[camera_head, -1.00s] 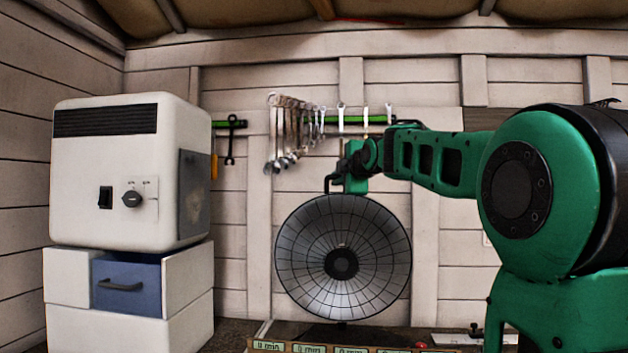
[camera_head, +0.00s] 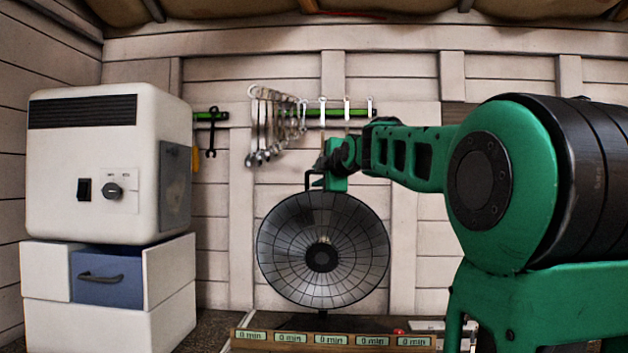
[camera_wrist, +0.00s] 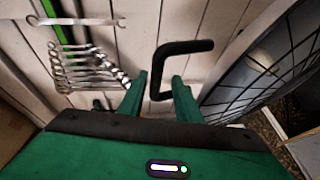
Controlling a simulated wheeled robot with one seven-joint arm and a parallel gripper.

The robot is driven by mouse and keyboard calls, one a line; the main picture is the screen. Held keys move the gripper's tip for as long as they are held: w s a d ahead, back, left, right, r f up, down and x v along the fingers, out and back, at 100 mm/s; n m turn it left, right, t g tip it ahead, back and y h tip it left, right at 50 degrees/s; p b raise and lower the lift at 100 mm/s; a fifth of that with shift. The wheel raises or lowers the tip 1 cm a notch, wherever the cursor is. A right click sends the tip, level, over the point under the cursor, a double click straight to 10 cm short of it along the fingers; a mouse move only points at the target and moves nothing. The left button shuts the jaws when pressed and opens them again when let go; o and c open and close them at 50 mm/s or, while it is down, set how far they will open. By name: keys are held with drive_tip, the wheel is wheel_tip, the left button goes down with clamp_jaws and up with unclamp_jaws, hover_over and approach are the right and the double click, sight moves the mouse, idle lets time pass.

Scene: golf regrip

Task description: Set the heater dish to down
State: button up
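The heater dish (camera_head: 290,250) is a round, dark, gridded bowl. It faces the camera in the head view, with a dark hub in its middle. A bent black handle (camera_head: 308,180) stands at its upper rim. My gripper (camera_head: 322,178) is at this handle, just above the dish. In the wrist view, the dish (camera_wrist: 250,75) fills the right side and the handle (camera_wrist: 185,47) rises in the middle. There my gripper (camera_wrist: 160,88) has its two green fingers apart, with the lower end of the handle showing in the gap. No firm contact shows.
Wrenches (camera_head: 265,125) hang from a green rail on the wall behind. A white heater-like box (camera_head: 95,165) with a knob stands on a white drawer unit (camera_head: 110,315) at left. A bench with "0 min" labels (camera_head: 335,339) lies below the dish.

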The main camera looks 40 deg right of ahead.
drive_tip(key=v, duration=1)
drive_tip(key=shift+s, duration=0.3)
drive_tip(key=shift+a, duration=0.15)
